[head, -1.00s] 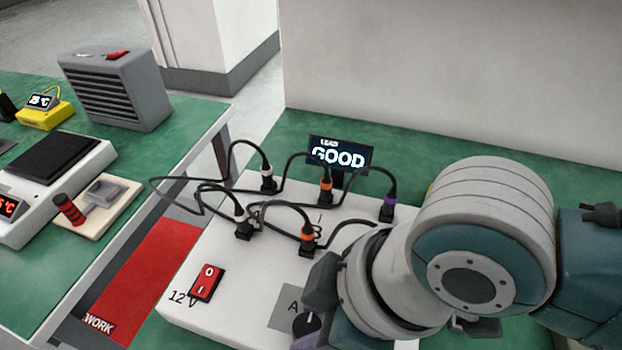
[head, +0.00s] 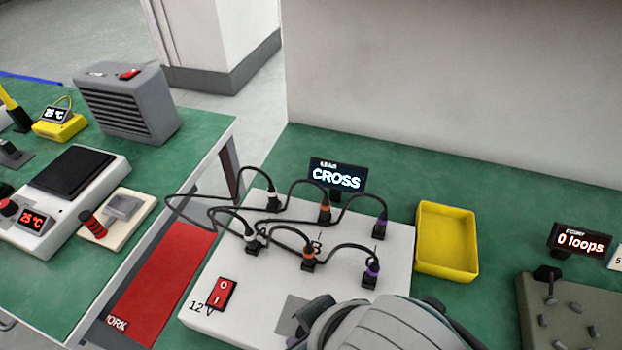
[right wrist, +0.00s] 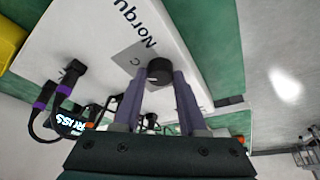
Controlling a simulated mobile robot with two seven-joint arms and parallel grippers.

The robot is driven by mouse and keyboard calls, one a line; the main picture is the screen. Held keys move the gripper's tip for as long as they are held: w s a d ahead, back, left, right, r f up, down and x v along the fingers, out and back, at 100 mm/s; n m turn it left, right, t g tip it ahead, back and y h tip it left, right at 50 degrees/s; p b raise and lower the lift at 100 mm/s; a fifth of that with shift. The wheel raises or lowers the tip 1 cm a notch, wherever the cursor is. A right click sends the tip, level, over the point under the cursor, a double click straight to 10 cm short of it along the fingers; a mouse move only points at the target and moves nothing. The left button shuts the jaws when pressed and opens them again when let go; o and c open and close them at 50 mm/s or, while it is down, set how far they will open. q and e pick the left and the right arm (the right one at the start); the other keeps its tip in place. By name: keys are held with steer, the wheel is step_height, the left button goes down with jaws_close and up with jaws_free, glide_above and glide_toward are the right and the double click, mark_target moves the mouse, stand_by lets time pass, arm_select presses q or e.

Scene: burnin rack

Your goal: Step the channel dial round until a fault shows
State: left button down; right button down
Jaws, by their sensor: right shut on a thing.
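The black channel dial (right wrist: 159,71) shows in the right wrist view on a grey square plate marked with a C. My right gripper (right wrist: 158,80) is shut on the dial, its purple fingers on either side. In the head view my arm hides the dial and gripper. The white tester box (head: 240,290) carries several black leads with white, orange and purple bands. Behind it the lead display (head: 337,176) reads CROSS. My left gripper is not in view.
A red rocker switch (head: 222,293) sits on the box's front left. A yellow tray (head: 446,241) stands right of the box, and a display (head: 580,240) reading 0 loops stands farther right. A side bench at left holds a grey vented unit (head: 127,104).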

steer(key=shift+m+p, duration=0.3)
steer(key=shift+m, duration=0.5)
steer(key=shift+h, duration=0.3)
steer(key=shift+c, duration=2.3)
jaws_free()
steer(key=shift+t, duration=0.3)
